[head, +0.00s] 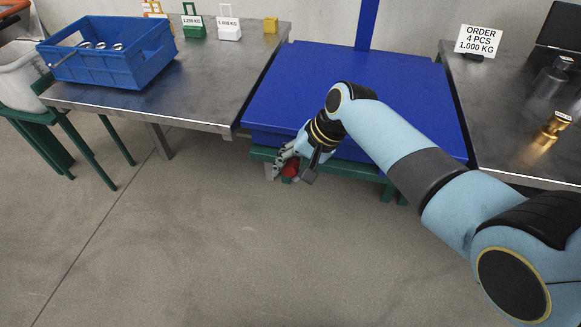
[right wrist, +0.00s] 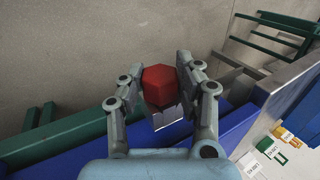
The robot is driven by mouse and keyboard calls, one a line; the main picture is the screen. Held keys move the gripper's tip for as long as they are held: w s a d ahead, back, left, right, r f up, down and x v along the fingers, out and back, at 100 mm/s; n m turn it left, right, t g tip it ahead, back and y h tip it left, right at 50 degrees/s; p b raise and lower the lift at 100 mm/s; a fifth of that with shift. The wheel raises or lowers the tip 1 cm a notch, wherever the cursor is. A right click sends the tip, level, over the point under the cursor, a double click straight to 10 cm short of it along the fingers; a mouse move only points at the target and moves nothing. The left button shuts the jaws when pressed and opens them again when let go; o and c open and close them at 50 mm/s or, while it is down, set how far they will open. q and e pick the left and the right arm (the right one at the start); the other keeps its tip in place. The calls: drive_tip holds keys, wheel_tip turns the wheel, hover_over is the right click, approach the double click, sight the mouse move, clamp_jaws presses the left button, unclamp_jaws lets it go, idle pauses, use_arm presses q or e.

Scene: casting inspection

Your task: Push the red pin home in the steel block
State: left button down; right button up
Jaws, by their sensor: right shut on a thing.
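My right gripper (head: 288,170) is low at the front edge of the blue platform in the head view. In the right wrist view its two fingers (right wrist: 160,88) are closed on the sides of the red pin (right wrist: 160,84), whose faceted red head faces the camera. The red also shows between the fingers in the head view (head: 291,167). A small grey metal surface (right wrist: 170,120) shows just below the red head; I cannot tell if it is the steel block or part of the pin. My left gripper is not in view.
The blue platform (head: 290,90) on a green frame stands between two steel tables. The left table (head: 200,95) bears a blue crate (head: 150,75) and small green, white and yellow weights. A brass weight (head: 548,128) stands on the right table (head: 480,90). The floor in front is clear.

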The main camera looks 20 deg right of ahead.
drive_tip(key=shift+w+d, duration=0.15)
drive_tip(key=shift+w, duration=0.05)
drive_tip(key=o, duration=1.2)
drive_tip(key=shift+d+r, duration=0.1)
drive_tip(key=shift+r, duration=0.05)
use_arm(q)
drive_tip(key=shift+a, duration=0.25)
use_arm(e)
drive_tip(key=v, duration=1.1)
drive_tip(key=shift+s+d+r, duration=0.1)
drive_tip(key=shift+d+r, duration=0.05)
drive_tip(key=shift+r, duration=0.2)
